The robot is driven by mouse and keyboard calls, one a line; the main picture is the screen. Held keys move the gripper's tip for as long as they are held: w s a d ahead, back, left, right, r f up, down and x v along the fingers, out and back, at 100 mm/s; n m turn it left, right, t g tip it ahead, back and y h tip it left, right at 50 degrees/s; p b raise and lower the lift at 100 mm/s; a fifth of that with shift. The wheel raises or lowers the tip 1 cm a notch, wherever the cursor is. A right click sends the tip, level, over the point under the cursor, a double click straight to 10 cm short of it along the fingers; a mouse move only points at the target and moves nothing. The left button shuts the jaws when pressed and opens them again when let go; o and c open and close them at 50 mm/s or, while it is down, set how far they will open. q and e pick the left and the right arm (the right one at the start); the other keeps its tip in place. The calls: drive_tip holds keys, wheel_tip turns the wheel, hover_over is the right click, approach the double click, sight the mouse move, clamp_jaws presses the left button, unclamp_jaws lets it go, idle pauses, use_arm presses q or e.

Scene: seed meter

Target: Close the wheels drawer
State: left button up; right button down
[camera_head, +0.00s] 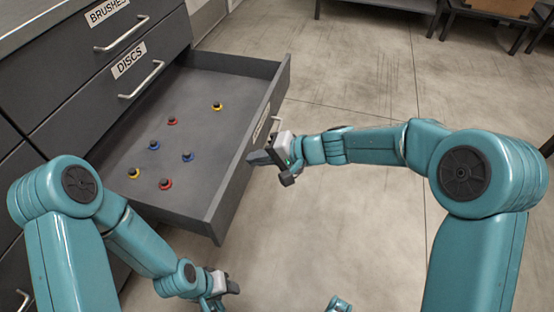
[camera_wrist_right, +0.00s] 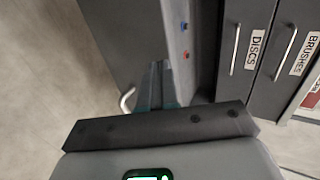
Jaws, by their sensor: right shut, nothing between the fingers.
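The wheels drawer (camera_head: 228,203) is pulled far out of the grey cabinet, below the drawer marked DISCS. Several small red, blue and yellow wheels (camera_head: 188,156) lie spread on its floor. Its front panel bears a handle (camera_head: 272,121) and a label, both partly hidden. My right gripper (camera_head: 262,158) is shut and empty, close outside the front panel; I cannot tell whether it touches. In the right wrist view its fingers (camera_wrist_right: 160,72) overlap the panel, with the handle (camera_wrist_right: 127,98) to their left. My left gripper (camera_head: 228,287) is low, in front of the drawer; its jaws are unclear.
The closed drawers marked DISCS (camera_head: 105,92) and BRUSHES (camera_head: 85,43) are above, with bar handles. The concrete floor (camera_head: 345,75) to the right of the drawer is free. Dark tables or racks (camera_head: 480,14) stand at the far right, one with a brown box (camera_head: 505,6).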

drive_tip(key=shift+w+a, duration=0.3)
drive_tip(key=shift+a, duration=0.3)
